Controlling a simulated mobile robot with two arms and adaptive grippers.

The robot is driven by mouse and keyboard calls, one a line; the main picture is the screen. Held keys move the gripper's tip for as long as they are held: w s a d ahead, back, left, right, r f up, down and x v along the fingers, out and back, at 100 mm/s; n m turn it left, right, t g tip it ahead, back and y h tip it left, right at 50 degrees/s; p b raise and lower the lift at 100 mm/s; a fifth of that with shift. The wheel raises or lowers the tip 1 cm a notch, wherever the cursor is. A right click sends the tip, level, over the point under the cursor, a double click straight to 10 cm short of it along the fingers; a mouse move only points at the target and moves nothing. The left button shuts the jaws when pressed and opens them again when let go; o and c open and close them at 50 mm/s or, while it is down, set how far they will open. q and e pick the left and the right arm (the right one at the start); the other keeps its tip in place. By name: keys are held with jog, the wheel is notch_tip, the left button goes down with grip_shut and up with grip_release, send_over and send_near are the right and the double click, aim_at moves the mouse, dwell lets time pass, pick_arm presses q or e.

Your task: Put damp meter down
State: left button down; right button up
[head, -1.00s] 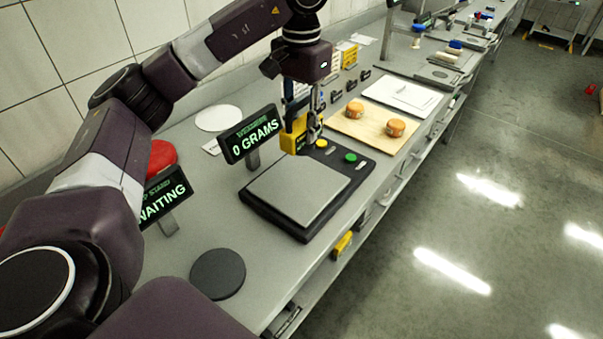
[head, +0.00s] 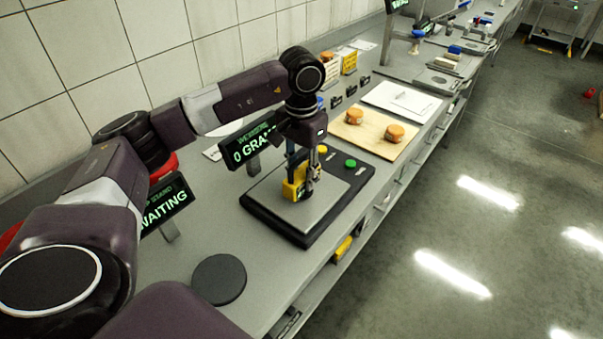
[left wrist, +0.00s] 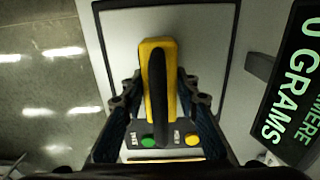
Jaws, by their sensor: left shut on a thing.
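The damp meter (head: 289,190) is a yellow block with a dark part. My left gripper (head: 304,188) is shut on it and holds it over the scale plate (head: 262,198) in the head view. In the left wrist view the yellow meter (left wrist: 150,105) stands between the fingers of my left gripper (left wrist: 158,112), with the grey scale plate (left wrist: 190,25) behind it. I cannot tell whether the meter touches the plate. My right gripper is not in view.
The scale display (head: 254,140) reads 0 GRAMS; another display (head: 165,203) reads WAITING. A dark round disc (head: 219,279) lies on the counter in front. Two orange cheese wheels (head: 395,133) (head: 354,117) sit on a wooden board (head: 372,143) beyond the scale. Bare counter shows left of the scale.

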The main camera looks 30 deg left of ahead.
aim_at(302, 157)
pick_arm(q)
jog(key=shift+f, duration=0.15)
jog(key=c, duration=1.5)
grip_release()
jog(key=shift+r, duration=0.2)
notch_tip(302, 157, up, 11)
jog(key=shift+f+b, duration=0.2)
jog(key=shift+b, duration=0.65)
jog(key=shift+r, duration=0.75)
jog(key=shift+d, duration=0.1)
